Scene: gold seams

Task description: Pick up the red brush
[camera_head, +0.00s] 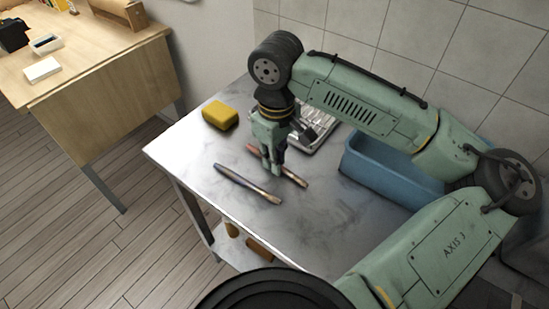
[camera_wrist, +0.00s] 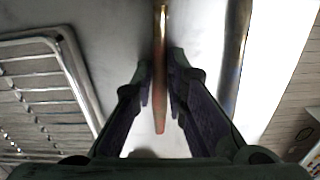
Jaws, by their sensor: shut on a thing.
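The red brush (camera_head: 293,178) lies slanting on the metal table, its reddish handle towards the back left in the head view. In the wrist view the red brush (camera_wrist: 160,115) runs lengthwise between the two fingers. My gripper (camera_head: 273,170) points down over its middle, and its fingers are shut on it. In the wrist view my gripper (camera_wrist: 161,78) has one finger on each side of the brush. Any gap between the brush and the table is too small to tell.
A dark-handled brush (camera_head: 245,183) lies close by, nearly parallel. A wire rack (camera_head: 318,132) is behind my gripper, and a blue bin (camera_head: 385,172) stands to the right. A yellow block (camera_head: 220,115) sits at the back left. The table front (camera_head: 300,235) is clear.

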